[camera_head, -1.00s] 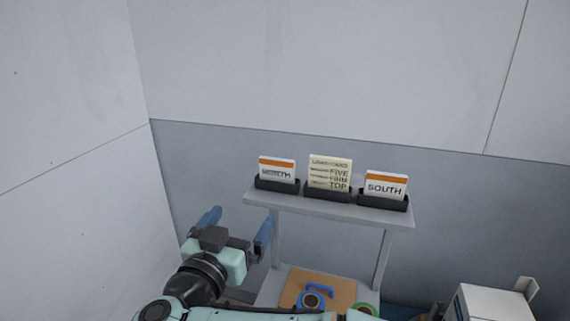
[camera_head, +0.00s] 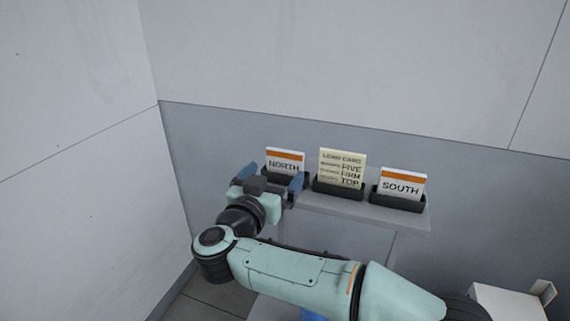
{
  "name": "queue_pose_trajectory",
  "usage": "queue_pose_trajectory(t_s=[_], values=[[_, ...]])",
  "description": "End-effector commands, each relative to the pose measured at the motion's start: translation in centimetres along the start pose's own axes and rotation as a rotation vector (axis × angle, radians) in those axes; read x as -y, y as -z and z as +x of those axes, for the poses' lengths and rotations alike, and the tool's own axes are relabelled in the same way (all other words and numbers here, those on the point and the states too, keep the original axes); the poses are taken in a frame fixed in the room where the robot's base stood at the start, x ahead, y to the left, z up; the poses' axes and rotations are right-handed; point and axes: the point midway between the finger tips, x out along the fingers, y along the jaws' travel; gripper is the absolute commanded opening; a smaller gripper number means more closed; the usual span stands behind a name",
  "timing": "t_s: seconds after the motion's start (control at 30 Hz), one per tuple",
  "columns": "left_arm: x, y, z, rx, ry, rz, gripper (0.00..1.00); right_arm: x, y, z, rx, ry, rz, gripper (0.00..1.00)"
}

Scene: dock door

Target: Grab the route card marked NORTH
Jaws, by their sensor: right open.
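The route card marked NORTH (camera_head: 285,160) is white with an orange band and stands upright in a dark holder at the left end of a narrow shelf. Its lower part and most of its holder are hidden behind my right gripper. My right gripper (camera_head: 270,178) is open, with blue fingers, in front of the NORTH card; the fingers appear on either side of the card's lower part. I cannot tell whether they touch it. A similar card marked SOUTH (camera_head: 403,184) stands in the holder at the right end. My left gripper is out of view.
A cream load card (camera_head: 341,165) stands in the middle holder (camera_head: 338,189). The grey shelf (camera_head: 365,211) stands near a grey wall, with a side wall at left. A white box (camera_head: 508,303) is at lower right. My right arm crosses the lower middle.

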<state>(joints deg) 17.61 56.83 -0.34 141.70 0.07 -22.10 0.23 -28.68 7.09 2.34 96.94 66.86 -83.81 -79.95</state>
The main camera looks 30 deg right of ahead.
Motion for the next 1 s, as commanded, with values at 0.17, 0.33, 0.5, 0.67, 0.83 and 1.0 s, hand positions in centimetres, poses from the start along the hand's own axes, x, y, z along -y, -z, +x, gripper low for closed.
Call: queue_pose_trajectory(t_s=[0.17,0.33,0.5,0.67,0.83,1.0], values=[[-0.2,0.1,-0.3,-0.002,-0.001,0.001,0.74,0.0,-0.5,2.1,0.000,-0.004,-0.001,1.00],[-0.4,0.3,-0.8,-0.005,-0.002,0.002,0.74,0.1,-0.8,4.5,0.000,-0.003,0.000,1.00],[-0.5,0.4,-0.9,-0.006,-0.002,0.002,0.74,0.1,-0.8,5.2,0.000,0.000,0.001,1.00],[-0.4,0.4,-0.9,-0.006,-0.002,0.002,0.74,0.1,-0.9,5.2,0.000,0.000,0.001,1.00],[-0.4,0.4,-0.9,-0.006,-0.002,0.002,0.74,0.1,-0.9,5.2,0.000,0.000,0.001,0.63],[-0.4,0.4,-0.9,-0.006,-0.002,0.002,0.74,0.1,-0.9,5.2,0.000,0.000,0.001,0.63]])
